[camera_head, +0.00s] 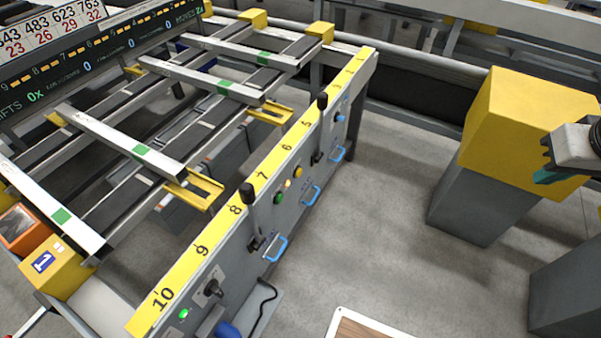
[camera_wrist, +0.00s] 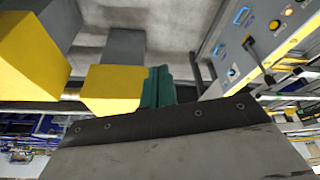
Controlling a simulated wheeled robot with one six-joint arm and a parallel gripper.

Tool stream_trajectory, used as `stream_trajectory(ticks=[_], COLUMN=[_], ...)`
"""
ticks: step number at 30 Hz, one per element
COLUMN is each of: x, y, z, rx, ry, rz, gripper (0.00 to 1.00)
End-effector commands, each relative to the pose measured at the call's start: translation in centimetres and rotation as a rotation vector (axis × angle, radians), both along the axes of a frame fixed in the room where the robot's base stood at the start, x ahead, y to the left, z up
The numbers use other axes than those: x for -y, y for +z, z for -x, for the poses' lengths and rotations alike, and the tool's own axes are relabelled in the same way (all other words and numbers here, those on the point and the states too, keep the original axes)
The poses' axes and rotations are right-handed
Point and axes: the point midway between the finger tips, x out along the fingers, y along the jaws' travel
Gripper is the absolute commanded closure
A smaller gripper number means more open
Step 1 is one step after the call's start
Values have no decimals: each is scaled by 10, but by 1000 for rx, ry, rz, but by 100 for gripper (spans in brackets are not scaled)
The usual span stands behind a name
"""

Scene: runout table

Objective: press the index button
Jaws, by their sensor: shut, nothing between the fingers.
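The grey control panel (camera_head: 228,250) runs along the front of the runout table under a yellow numbered strip. It carries a green button (camera_head: 278,198), a yellow button (camera_head: 298,171), a blue button (camera_head: 340,118) and a lit green button (camera_head: 183,314). Their labels are too small to read, so I cannot tell which is the index button. In the wrist view the panel (camera_wrist: 262,48) is at upper right, with a yellow button (camera_wrist: 274,25). My gripper (camera_head: 545,178) is at the right edge, far from the panel. Its teal fingers (camera_wrist: 158,86) are shut and empty.
Black levers (camera_head: 249,196) and blue handles (camera_head: 311,194) stick out from the panel. White bars with green marks (camera_head: 140,150) lie across the table. Yellow-topped grey posts (camera_head: 520,115) stand near my gripper. Grey floor (camera_head: 375,230) between them and the panel is clear.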

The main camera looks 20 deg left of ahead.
Motion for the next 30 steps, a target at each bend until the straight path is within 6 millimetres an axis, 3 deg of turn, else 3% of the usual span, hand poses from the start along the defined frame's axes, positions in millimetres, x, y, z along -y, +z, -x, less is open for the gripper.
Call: stream_trajectory(ticks=[3, 6, 10, 15, 20, 24, 30], x=[-39, -74, -124, -191, -250, -293, -327], y=[-32, -60, -100, -160, -221, -273, -326], z=[-55, -93, -132, -160, -162, -146, -112], rx=[92, 181, 297, 453, 601, 730, 877], ry=[114, 203, 315, 455, 578, 675, 768], rz=[-1, -5, -15, -34, -58, -85, -119], gripper=[100, 100, 100, 100, 100, 100, 100])
